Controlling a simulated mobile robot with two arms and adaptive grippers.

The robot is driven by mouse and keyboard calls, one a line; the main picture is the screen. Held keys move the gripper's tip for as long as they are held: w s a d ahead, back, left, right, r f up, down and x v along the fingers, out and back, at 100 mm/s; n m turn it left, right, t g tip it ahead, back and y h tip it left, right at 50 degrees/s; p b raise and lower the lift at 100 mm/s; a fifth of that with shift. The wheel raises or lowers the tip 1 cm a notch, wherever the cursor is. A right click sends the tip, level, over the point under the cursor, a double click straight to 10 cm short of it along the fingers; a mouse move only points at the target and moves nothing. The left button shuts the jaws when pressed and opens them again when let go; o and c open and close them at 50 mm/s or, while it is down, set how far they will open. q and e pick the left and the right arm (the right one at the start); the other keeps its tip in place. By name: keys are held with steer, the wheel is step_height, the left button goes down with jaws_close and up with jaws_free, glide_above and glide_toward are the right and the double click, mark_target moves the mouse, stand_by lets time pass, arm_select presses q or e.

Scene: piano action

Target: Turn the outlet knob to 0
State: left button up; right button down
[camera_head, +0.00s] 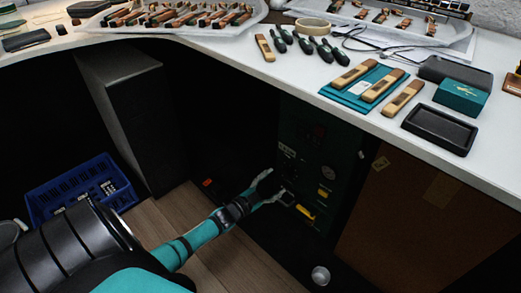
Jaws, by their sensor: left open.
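A dark green panel (300,155) stands in shadow under the white worktop. My left gripper (279,192) is open at the panel's lower left, near small pale fittings. Whether it touches any of them is unclear. My right gripper is not in view.
The white worktop (225,48) overhangs the panel and bears tools, wooden parts and trays. A blue crate (75,190) stands on the floor at left, beside a dark cabinet (125,125). A brown board (405,225) is right of the panel. Wooden floor (180,208) is bare at centre left.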

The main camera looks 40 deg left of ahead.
arm_select(q)
steer(key=s, duration=0.7)
steer(key=shift+a, duration=0.4)
steer(key=shift+w+r, duration=0.1)
